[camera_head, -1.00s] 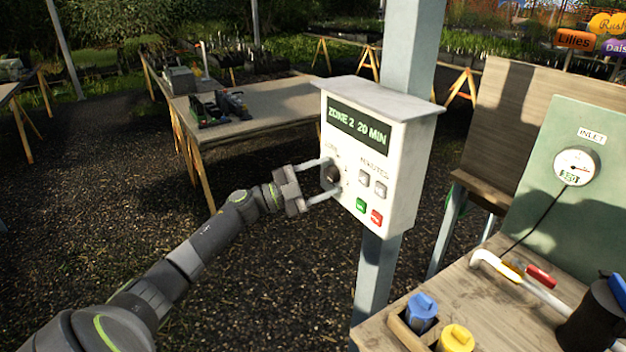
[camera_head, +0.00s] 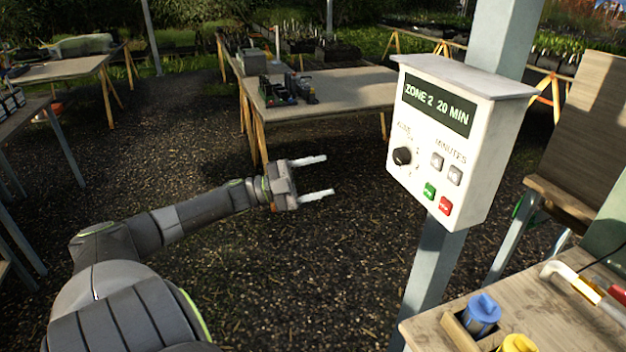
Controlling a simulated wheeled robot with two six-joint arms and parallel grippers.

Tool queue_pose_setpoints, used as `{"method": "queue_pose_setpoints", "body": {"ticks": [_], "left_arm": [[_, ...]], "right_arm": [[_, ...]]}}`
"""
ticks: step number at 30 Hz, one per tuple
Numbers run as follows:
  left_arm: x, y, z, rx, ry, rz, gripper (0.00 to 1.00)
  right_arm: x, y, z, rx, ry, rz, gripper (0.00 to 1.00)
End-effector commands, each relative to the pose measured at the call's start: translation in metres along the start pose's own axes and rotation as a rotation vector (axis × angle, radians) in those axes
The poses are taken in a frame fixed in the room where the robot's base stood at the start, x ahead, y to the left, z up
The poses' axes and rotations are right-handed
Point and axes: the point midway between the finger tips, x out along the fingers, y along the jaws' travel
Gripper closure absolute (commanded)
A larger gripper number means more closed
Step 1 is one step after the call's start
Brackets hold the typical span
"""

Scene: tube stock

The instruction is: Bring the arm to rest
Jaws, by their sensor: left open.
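My left arm comes in from the lower left, stretched out over the gravel. Its gripper (camera_head: 318,177) is open and empty, its two pale fingers pointing right. A clear gap lies between the fingertips and the white control box (camera_head: 440,140). The box is fixed on a grey post (camera_head: 428,275). Its display (camera_head: 437,104) reads "ZONE 2 20 MIN". Below are a black knob (camera_head: 402,156), two grey minute buttons, a green button (camera_head: 429,191) and a red button (camera_head: 445,206). My right gripper is not in view.
A wooden table (camera_head: 350,88) with small items stands behind the gripper. More tables stand at the left. A bench (camera_head: 425,333) at lower right holds a blue-capped (camera_head: 482,312) and a yellow-capped (camera_head: 517,344) container. The gravel (camera_head: 300,270) around the arm is clear.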

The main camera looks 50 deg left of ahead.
Motion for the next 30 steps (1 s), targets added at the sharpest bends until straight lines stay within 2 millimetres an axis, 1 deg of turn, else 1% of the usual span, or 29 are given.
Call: {"method": "queue_pose_setpoints", "body": {"ticks": [1,5,23,26,29,30], "left_arm": [[-0.004,0.001,0.000,-0.001,-0.001,0.001,0.41],[-0.009,0.000,0.000,0.000,0.000,0.000,0.41],[-0.010,0.001,0.002,-0.003,-0.006,-0.005,0.41],[-0.020,0.010,0.020,-0.024,-0.067,-0.033,0.41],[-0.044,0.034,0.058,-0.073,-0.205,-0.091,0.41],[-0.057,0.048,0.077,-0.101,-0.277,-0.117,0.41]], "right_arm": [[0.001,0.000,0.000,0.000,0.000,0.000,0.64],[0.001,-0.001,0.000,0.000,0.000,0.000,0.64],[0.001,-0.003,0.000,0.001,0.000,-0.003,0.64],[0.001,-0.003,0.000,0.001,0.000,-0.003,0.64],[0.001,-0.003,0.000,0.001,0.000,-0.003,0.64],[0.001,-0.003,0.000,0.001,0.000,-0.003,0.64]]}}
